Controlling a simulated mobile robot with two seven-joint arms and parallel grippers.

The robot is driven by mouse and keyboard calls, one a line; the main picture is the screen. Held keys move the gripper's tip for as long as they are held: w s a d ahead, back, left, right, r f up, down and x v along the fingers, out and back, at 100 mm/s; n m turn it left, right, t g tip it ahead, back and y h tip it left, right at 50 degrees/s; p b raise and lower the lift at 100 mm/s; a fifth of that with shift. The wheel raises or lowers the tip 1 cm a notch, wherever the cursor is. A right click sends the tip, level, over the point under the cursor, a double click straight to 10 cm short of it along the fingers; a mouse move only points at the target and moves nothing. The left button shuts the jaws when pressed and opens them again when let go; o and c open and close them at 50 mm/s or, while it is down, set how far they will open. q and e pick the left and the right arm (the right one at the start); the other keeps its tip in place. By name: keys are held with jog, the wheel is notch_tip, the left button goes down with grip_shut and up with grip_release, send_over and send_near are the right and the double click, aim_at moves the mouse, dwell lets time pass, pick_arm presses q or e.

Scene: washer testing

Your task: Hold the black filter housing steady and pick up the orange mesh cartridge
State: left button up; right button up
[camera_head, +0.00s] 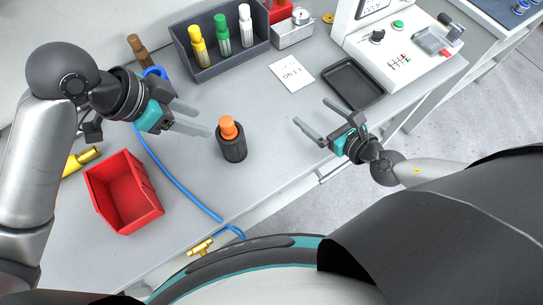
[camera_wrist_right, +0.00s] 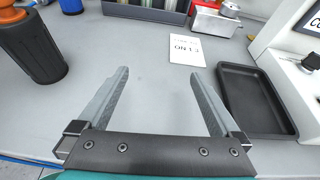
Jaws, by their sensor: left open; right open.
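The black filter housing (camera_head: 232,149) stands upright on the grey table, with the orange mesh cartridge (camera_head: 228,127) sticking out of its top. In the right wrist view the housing (camera_wrist_right: 33,50) is at the upper left, and only the lower part of the orange cartridge (camera_wrist_right: 9,14) shows. My left gripper (camera_head: 204,118) is open, its fingers just left of the housing and pointing toward it, apart from it as far as I can tell. My right gripper (camera_head: 306,130) is open and empty, to the right of the housing; its fingers also show in the right wrist view (camera_wrist_right: 158,88).
A red bin (camera_head: 124,192) stands at the left. A blue hose (camera_head: 180,182) runs along the table. A dark rack (camera_head: 235,60) with coloured bottles is at the back. A white card (camera_head: 292,74) and a black tray (camera_head: 353,83) lie at the right, beside a control panel (camera_head: 400,55).

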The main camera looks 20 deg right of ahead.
aim_at(225, 139)
jog(key=s+a+n+y, duration=0.1)
jog(key=s+a, duration=0.2)
jog(key=a, duration=0.1)
jog(key=s+a+r+n+g+y, duration=0.1)
jog(key=s+a, duration=0.2)
jog(key=a, duration=0.2)
jog(key=s+a+r+n+g+y, duration=0.1)
jog(key=s+a, duration=0.3)
jog(key=a, duration=0.1)
jog(key=shift+y, duration=0.3)
jog(key=x, duration=1.5)
jog(key=shift+w, duration=0.2)
grip_shut()
